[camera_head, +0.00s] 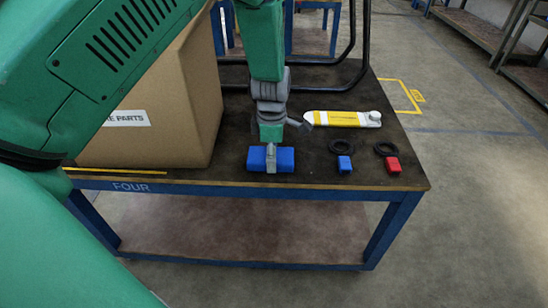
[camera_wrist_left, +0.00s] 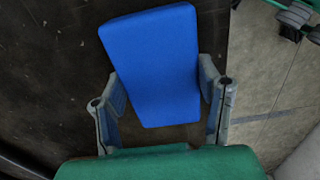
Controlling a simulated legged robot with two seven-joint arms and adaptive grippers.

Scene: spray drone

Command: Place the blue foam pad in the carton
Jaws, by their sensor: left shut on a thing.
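The blue foam pad (camera_head: 255,159) is a small blue block near the front edge of the table in the head view. My left gripper (camera_head: 271,161) points down over the pad and is shut on it, with a finger across the pad's near side. In the left wrist view the pad (camera_wrist_left: 153,62) fills the space between the two fingers (camera_wrist_left: 162,85). I cannot tell whether the pad touches the table. The carton (camera_head: 182,105) is a large brown box left of the gripper, partly hidden by my arm; its opening is not visible. My right gripper is not in view.
The dark-topped table (camera_head: 320,172) has a blue frame. Right of the pad lie a yellow-and-white bar (camera_head: 340,118), a blue tag with a black ring (camera_head: 344,163) and a red tag with a black ring (camera_head: 392,164). Black tubing (camera_head: 358,60) curves behind the gripper.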

